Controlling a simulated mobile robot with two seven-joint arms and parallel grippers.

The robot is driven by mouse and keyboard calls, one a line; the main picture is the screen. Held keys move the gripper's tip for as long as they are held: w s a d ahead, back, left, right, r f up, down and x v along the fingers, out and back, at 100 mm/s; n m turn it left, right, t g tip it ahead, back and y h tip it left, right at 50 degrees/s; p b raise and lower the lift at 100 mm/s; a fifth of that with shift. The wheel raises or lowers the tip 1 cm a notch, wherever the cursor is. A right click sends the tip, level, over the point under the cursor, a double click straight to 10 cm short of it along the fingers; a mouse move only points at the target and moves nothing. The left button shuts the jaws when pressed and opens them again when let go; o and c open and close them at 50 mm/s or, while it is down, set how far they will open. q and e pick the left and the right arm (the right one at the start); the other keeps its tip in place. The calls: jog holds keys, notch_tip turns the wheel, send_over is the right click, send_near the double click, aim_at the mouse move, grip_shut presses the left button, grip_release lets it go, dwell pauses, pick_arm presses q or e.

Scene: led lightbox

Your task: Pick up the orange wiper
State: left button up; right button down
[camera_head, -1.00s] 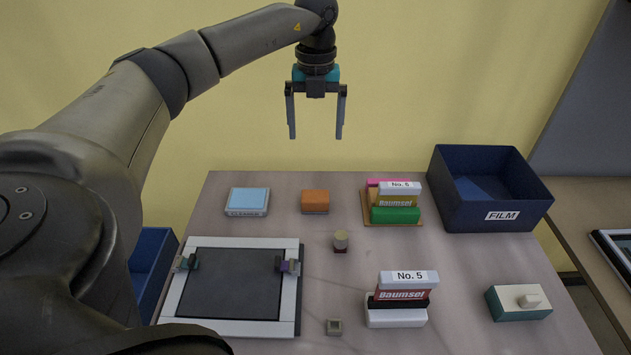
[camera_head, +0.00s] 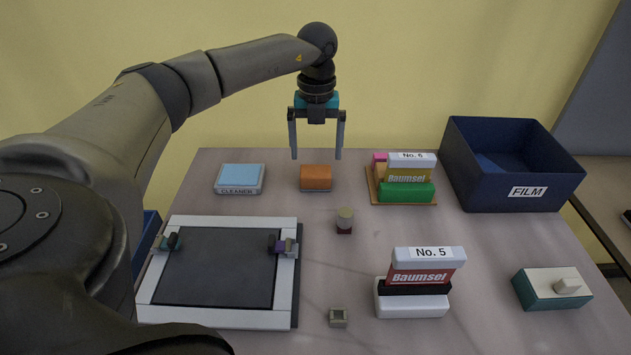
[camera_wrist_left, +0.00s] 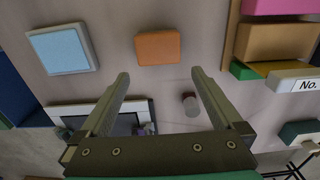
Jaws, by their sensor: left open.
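The orange wiper (camera_head: 316,177) is a small block with an orange top and a grey base, lying at the back of the table. My left gripper (camera_head: 316,157) is open and empty, pointing down, and appears just above the wiper in the head view. In the left wrist view the wiper (camera_wrist_left: 158,48) lies ahead of the two fingertips (camera_wrist_left: 158,74), roughly centred between them and not between the fingers. My right gripper is in neither view.
A blue cleaner pad (camera_head: 240,178) lies left of the wiper. A stack of coloured blocks (camera_head: 405,190) stands to its right, beside a blue FILM bin (camera_head: 515,190). A small cylinder (camera_head: 345,220) and the lightbox panel (camera_head: 215,318) are nearer. Bare table surrounds the wiper.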

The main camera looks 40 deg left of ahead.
aim_at(315, 173)
pick_arm(q)
notch_tip(315, 173, down, 3)
jog(key=shift+f, duration=0.1)
jog(key=shift+f+b, duration=0.15)
jog(key=shift+b, duration=0.15)
jog(key=f+b, duration=0.1)
jog(key=f, duration=0.3)
jog(key=shift+w+a+f+b, duration=0.1)
jog(key=shift+a+f+b, duration=0.1)
jog(key=shift+b, duration=0.2)
jog(key=shift+f, duration=0.3)
jog(key=shift+c, duration=0.4)
jog(key=shift+r, duration=0.1)
jog(key=c, duration=1)
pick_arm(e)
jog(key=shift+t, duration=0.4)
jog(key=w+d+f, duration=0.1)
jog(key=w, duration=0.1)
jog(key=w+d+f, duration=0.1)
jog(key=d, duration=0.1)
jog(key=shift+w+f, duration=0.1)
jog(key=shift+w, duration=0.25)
pick_arm(q)
jog(key=shift+r, duration=0.1)
